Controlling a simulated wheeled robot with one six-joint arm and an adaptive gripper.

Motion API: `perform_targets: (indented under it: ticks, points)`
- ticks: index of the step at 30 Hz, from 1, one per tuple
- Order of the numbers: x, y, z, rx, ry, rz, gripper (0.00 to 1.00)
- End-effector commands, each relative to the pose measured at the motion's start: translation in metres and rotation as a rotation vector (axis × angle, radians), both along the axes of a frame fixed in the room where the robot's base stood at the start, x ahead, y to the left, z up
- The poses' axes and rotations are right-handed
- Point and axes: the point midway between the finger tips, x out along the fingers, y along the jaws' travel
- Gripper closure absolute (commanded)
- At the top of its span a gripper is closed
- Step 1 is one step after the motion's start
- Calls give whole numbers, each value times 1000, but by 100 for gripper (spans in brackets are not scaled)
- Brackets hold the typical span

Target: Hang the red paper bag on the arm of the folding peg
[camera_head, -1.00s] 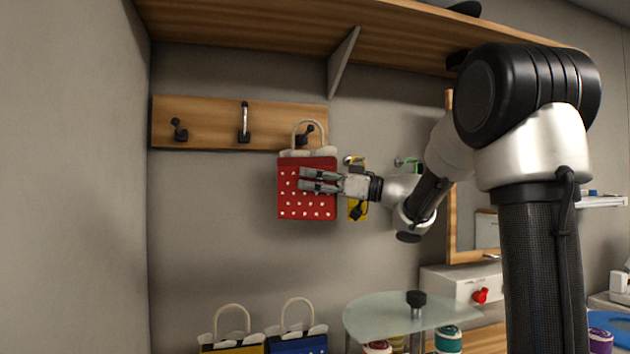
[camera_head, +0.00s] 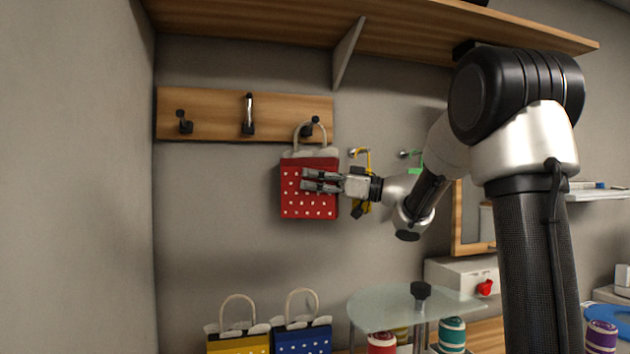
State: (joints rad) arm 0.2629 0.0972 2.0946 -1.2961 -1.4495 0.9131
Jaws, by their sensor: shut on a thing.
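The red paper bag (camera_head: 309,206) with white dots and a pale loop handle hangs upright against my gripper (camera_head: 306,181), in front of the wall. My gripper is shut on the bag, its two fingers lying across the upper front. The bag's handle overlaps the right black peg (camera_head: 315,120) in the picture; I cannot tell whether they touch. The middle peg (camera_head: 249,114) has a silver arm standing upright, apparently the folding peg. It is bare and lies left of the bag. The left peg (camera_head: 184,122) is also bare.
The pegs sit on a wooden board (camera_head: 210,103) under a wooden shelf (camera_head: 250,20) with a bracket (camera_head: 345,52). Yellow (camera_head: 240,345) and blue (camera_head: 303,338) bags stand below, beside a glass table (camera_head: 400,308). Small hooks (camera_head: 404,154) are to the right.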

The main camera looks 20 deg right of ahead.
Motion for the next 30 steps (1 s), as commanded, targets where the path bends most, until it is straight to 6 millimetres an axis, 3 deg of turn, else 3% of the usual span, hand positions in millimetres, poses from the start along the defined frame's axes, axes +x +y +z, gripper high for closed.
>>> perform_targets:
  ticks: [8,9,12,23,30]
  points:
    - [0,0,0,0,-1,0,83]
    - [0,0,0,0,-1,0,48]
    - [0,0,0,0,-1,0,31]
    - [-1,-2,0,0,0,-1,31]
    - [-15,-28,-5,0,0,-5,31]
